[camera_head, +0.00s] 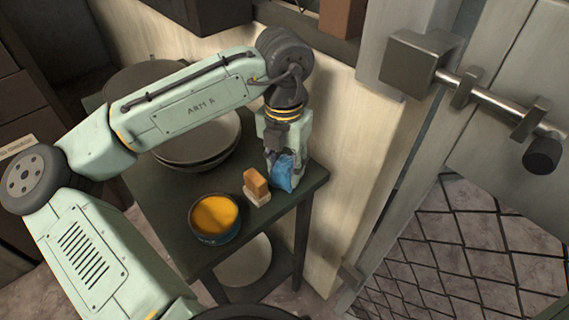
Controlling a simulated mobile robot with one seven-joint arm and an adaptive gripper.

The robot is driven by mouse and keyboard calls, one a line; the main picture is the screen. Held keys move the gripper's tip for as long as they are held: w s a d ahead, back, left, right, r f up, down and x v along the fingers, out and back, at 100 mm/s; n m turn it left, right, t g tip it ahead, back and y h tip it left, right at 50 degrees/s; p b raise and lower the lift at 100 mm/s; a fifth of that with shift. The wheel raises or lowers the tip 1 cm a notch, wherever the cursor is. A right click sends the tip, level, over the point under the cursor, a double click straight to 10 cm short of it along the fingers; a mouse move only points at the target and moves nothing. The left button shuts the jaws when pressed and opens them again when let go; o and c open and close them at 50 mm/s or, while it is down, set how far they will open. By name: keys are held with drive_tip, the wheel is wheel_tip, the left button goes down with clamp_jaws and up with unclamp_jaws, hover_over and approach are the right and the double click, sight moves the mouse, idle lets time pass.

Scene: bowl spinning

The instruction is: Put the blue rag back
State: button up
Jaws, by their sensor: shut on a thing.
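The blue rag (284,174) is a crumpled bright blue cloth at the back right part of the dark table (165,215). My gripper (273,160) points down from above and is shut on the rag. The fingertips are partly hidden by the cloth and by the gripper body. The rag is at about table height, close to the table's right edge; I cannot tell whether it touches the tabletop.
An orange-brown sponge block (256,183) on a pale base stands just left of the rag. A bowl of orange-yellow content (214,216) stands in front. Stacked plates or bowls (205,148) are behind, under my arm. A wall and a mesh gate (470,240) are at right.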

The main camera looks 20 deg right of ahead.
sight(284, 166)
drive_tip(key=shift+f, duration=0.15)
drive_tip(key=o, duration=1)
wheel_tip(284, 166, up, 12)
drive_tip(key=shift+r, duration=0.2)
